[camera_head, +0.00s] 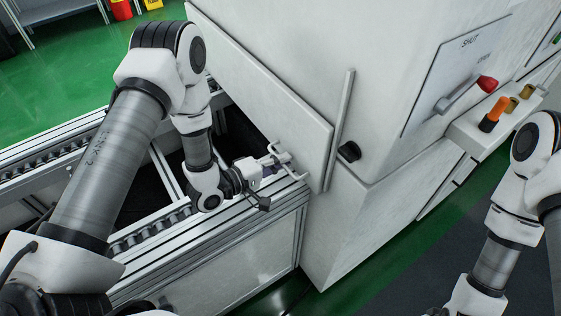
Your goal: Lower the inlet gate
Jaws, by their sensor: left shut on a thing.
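The inlet gate (262,98) is a flat white panel on the side of the big white machine, above the end of the roller conveyor. A dark gap shows below part of its lower edge. A light bar handle (294,174) sits near the gate's lower right corner. My left gripper (272,163) is shut on this handle, close above the conveyor's side rail. The fingers partly hide the handle. My right arm shows at the right edge, but its gripper is not clearly in the picture.
The roller conveyor (150,237) with metal rails runs under my left arm. A panel with a red-knobbed lever (462,95) is on the machine's front. An orange knob (494,114) stands on the ledge below.

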